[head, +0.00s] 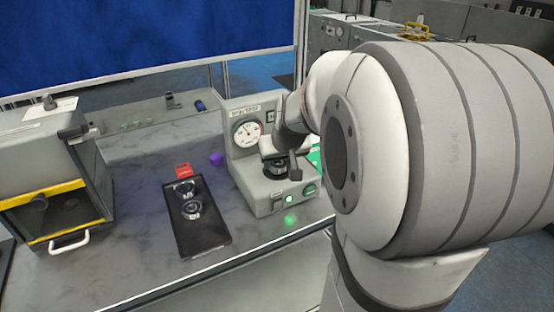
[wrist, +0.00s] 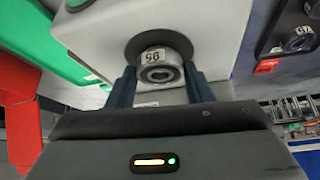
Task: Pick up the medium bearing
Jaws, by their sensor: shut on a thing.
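A small steel bearing (wrist: 160,74) with a dark centre and a printed label sits between the two fingers of my gripper (wrist: 161,82) in the wrist view. My gripper is shut on it, right at the dark round seat (wrist: 150,43) of a grey machine. I cannot tell whether the bearing touches the seat. In the head view my gripper (head: 287,162) is at the front of the grey gauge machine (head: 243,178), partly hidden by my arm.
The gauge machine has a dial and a lit green lamp (head: 289,218). A grey box with yellow edges (head: 50,195) stands at the left. The marble counter (head: 125,250) is clear between the box and the tray.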

